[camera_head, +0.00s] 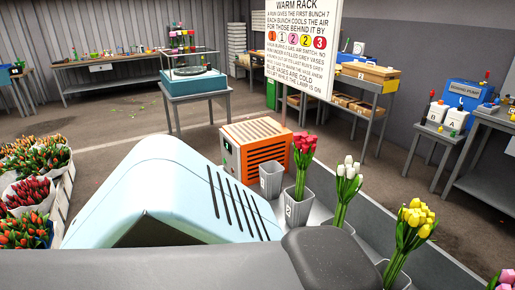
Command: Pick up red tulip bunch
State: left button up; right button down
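A red tulip bunch (304,146) stands upright in a grey vase (296,208) marked 2, right of the picture's middle. More tulip bunches with red or orange-red heads (27,192) fill white containers at the left edge. Neither gripper shows in this view. A dark grey rounded shape along the bottom and a large light blue slotted shape hide the near middle; I cannot tell what they belong to.
An empty grey vase (271,182) stands beside an orange slatted box (256,150). White tulips (348,178), yellow tulips (414,226) and pink tulips (506,280) stand in a row to the right. A warm rack sign (303,50) rises behind.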

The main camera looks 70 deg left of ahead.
aim_at(304, 141)
jog(key=u, duration=2.05)
